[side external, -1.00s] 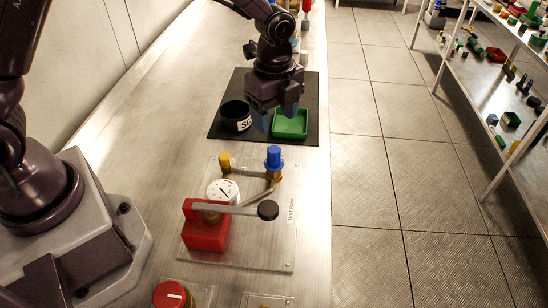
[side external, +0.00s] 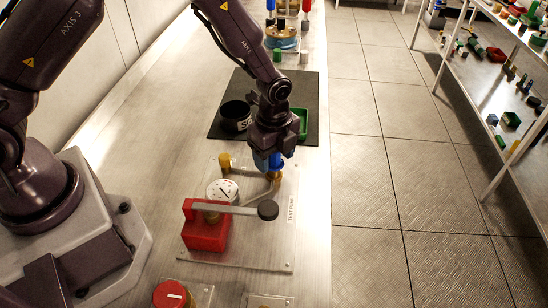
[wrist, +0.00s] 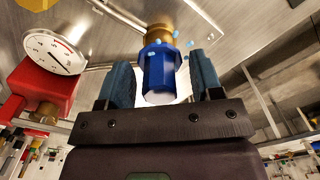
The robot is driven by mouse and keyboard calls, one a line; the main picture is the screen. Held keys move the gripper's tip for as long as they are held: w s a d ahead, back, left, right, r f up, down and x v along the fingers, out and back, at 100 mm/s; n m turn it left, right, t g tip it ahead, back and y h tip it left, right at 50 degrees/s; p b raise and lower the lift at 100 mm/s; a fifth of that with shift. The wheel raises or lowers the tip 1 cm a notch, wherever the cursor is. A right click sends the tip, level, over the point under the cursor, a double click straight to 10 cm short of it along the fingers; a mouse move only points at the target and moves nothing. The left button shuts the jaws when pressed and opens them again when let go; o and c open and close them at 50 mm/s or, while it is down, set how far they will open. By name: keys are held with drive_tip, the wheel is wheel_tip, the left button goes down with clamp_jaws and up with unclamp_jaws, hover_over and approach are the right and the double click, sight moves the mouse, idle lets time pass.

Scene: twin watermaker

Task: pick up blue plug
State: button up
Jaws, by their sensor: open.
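The blue plug (wrist: 159,76) sits on a brass fitting (wrist: 159,33) of the test pump, and in the wrist view it lies between my two blue fingers. My gripper (wrist: 162,84) is open, with a gap visible on both sides of the plug. In the side view my gripper (side external: 268,163) is over the fitting at the back right of the test pump plate and mostly hides the plug.
The red pump body (side external: 206,232) with a gauge (side external: 222,190) and a grey lever (side external: 236,209) stands close in front. A yellow cap (side external: 225,162) is to the left. A black cup (side external: 235,115) and green tray (side external: 301,123) rest on a dark mat (side external: 262,84) behind.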

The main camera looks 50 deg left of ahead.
drive_tip(key=shift+c, duration=0.4)
clamp_jaws()
drive_tip(key=shift+r, duration=0.3)
drive_tip(key=r, duration=0.3)
drive_tip(key=shift+s+r, duration=0.25)
drive_tip(key=shift+s, duration=0.15)
drive_tip(key=s+a+r, duration=0.2)
drive_tip(key=s+r, duration=0.7)
drive_tip(key=s, duration=0.4)
drive_tip(key=shift+a, duration=0.15)
